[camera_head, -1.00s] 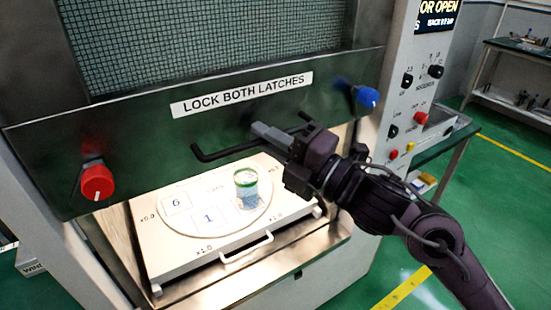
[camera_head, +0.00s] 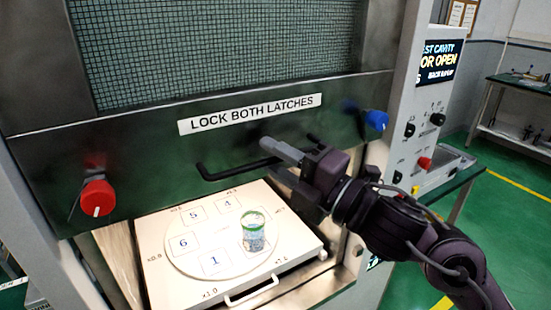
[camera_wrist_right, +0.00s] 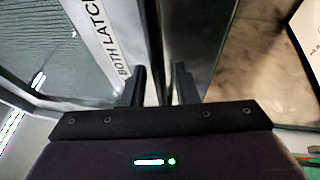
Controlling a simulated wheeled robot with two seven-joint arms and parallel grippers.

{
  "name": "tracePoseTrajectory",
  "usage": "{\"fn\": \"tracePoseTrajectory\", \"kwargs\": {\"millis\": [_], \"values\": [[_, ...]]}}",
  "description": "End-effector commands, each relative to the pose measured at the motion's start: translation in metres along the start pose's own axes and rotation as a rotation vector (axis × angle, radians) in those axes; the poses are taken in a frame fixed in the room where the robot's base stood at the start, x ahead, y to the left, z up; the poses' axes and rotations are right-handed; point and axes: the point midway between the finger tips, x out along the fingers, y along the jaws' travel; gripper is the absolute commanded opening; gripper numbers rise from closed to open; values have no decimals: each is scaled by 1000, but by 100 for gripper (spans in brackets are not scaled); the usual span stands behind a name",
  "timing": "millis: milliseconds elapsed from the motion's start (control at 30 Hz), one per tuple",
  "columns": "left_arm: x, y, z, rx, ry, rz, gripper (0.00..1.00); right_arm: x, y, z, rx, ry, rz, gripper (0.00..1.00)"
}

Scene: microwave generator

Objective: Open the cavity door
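The cavity door (camera_head: 150,147) is a dark metal panel with a mesh window and a "LOCK BOTH LATCHES" label. It is raised, with the lit cavity showing below it. Its black bar handle (camera_head: 228,172) runs along the lower front. My right gripper (camera_head: 283,164) is at the right part of the handle, one finger above the bar and one below. In the right wrist view the fingers (camera_wrist_right: 160,88) stand close together with a dark bar between them. A red latch knob (camera_head: 97,197) is at left and a blue latch knob (camera_head: 376,121) at right. My left gripper is out of view.
Under the door, a white tray (camera_head: 160,285) carries a round plate with numbered cards and a green-rimmed glass (camera_head: 253,232). A control panel with a screen (camera_head: 441,62) stands at right. Green floor and a bench (camera_head: 520,85) lie beyond it.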

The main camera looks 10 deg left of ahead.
Motion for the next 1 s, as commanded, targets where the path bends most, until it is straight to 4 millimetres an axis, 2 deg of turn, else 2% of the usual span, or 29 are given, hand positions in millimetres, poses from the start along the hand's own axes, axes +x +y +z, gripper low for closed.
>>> {"fn": "tracePoseTrajectory", "kwargs": {"millis": [367, 700, 833, 1000], "values": [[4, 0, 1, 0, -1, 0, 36, -6, -2, 0, -1, 0, -2, 32], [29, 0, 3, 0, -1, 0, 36, -60, -5, 0, -2, -2, -4, 32], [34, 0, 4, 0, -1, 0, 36, -74, -3, 0, -1, -1, -2, 32], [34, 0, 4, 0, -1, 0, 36, -78, -1, 0, 1, 1, -1, 32]]}}
